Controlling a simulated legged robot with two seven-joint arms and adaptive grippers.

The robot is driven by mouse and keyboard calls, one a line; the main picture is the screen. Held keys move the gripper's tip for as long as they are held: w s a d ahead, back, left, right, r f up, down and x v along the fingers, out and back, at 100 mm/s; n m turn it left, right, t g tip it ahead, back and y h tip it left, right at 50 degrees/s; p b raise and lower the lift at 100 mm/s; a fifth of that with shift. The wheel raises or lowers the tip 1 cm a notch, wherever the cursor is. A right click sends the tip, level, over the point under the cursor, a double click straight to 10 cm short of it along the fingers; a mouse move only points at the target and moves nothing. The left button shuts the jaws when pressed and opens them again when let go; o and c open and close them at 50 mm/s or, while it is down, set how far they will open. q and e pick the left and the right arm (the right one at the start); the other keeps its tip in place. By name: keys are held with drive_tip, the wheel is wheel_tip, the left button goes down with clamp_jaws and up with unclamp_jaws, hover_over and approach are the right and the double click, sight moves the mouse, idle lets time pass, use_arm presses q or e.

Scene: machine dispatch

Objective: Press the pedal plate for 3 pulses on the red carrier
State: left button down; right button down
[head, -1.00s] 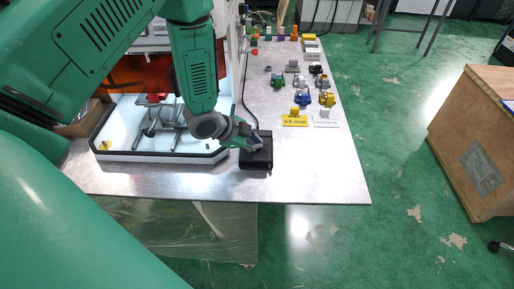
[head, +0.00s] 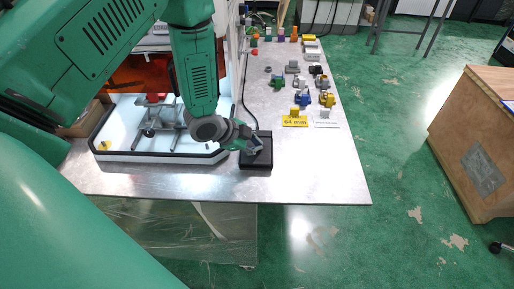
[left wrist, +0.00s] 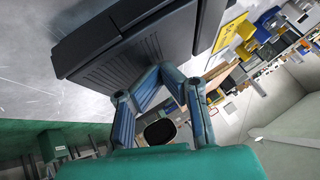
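The black pedal (head: 257,161) lies on the metal table near its front edge. It fills the top of the left wrist view, where its ribbed plate (left wrist: 130,62) shows. My left gripper (head: 253,146) is over the pedal's back part. In the left wrist view its fingertips (left wrist: 160,71) are together at the edge of the ribbed plate, with nothing between them. They look in contact, but I cannot tell how far the plate is pressed. A red part (head: 155,97) sits on a grey fixture (head: 160,117) inside the white machine bay. My right gripper is not in view.
The tray's dark rim (head: 165,157) is just left of the pedal. A yellow "64 mm" sign (head: 294,121), a white sign (head: 326,123) and several small coloured carriers stand behind and right. The table (head: 315,175) is bare right of the pedal. A wooden cabinet (head: 480,140) stands far right.

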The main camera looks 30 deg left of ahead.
use_arm(q)
drive_tip(key=shift+s, duration=0.1)
drive_tip(key=shift+a+r+p, duration=0.25)
drive_tip(key=shift+r+p, duration=0.7)
drive_tip(key=shift+r, duration=0.05)
drive_tip(key=r+p, duration=0.4)
drive_tip(key=r, duration=0.1)
drive_tip(key=shift+w+a+r, duration=0.1)
drive_tip(key=shift+w, duration=0.3)
